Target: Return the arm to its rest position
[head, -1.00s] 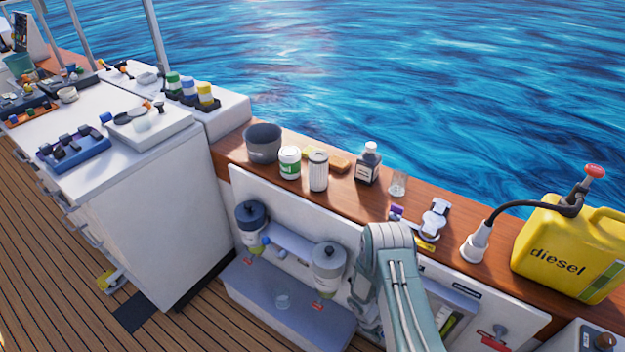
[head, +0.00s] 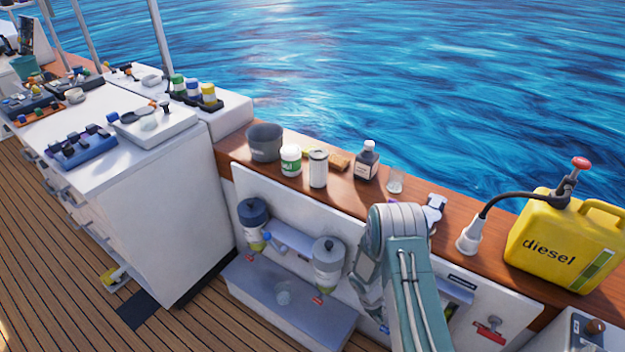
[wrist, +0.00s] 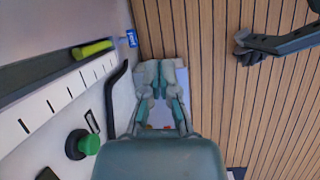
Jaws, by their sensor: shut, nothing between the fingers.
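My gripper (wrist: 160,80) shows in the wrist view with its two grey-green fingers together and nothing between them. It hangs over the wooden deck (wrist: 205,75), beside the white panel on the left of that view. In the head view my arm rises at the lower middle, bent in front of the white locker wall (head: 340,215). I cannot make out the fingertips there.
A yellow diesel can (head: 548,248) with a hose stands on the wooden ledge at right. A grey pot (head: 265,143), a white can (head: 318,168) and a dark bottle (head: 367,162) stand farther left. A green-capped knob (wrist: 88,145) sticks out near my gripper.

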